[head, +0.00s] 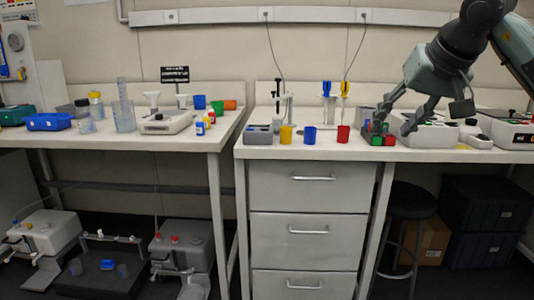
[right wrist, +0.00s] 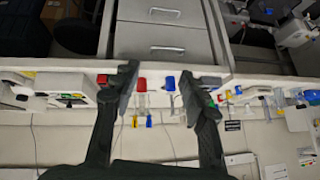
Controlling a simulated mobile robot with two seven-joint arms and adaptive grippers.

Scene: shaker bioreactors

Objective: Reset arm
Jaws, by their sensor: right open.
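My right arm comes in from the upper right of the head view. Its gripper (head: 393,124) points down over the right part of the bench, near a small rack with red and green blocks (head: 377,136). In the right wrist view my right gripper (right wrist: 158,78) is open, with nothing between its spread fingers. That view is upside down; a red cup (right wrist: 142,83) and a blue cup (right wrist: 170,83) show beyond the fingers. I cannot tell from the head view whether a fingertip touches the rack. My left gripper is not in view.
The bench (head: 300,152) holds yellow, blue and red cups, pipettes on stands (head: 327,95) and white instruments (head: 425,130) at right. A second table (head: 190,142) stands left, with a gap between. Drawers (head: 308,226) and a black stool (head: 408,203) are below.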

